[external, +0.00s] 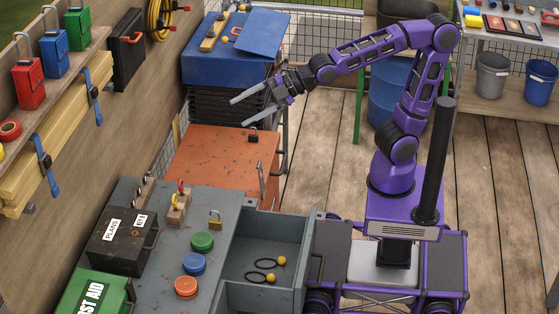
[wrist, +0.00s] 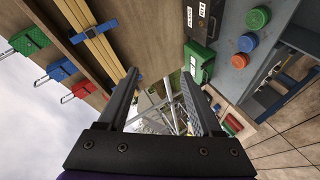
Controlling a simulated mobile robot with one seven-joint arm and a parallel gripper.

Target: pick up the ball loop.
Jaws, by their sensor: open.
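Two ball loops lie in the open grey drawer (external: 290,296) in the external view. Each is a thin black loop with a yellow-orange ball. One ball loop (external: 281,260) lies a little farther back, and the other ball loop (external: 270,277) lies just in front of it. My gripper (external: 238,112) is open and empty, raised well above and behind the drawer, pointing left near the blue chest. In the wrist view my gripper (wrist: 158,74) shows two spread fingers with nothing between them. I cannot make out the ball loops there.
The grey bench top (external: 225,222) beside the drawer holds green, blue and orange round lids, padlocks and a black box (external: 122,240). An orange cabinet (external: 220,155) and blue chest (external: 225,65) stand behind. Wall shelves with coloured padlocks line the left.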

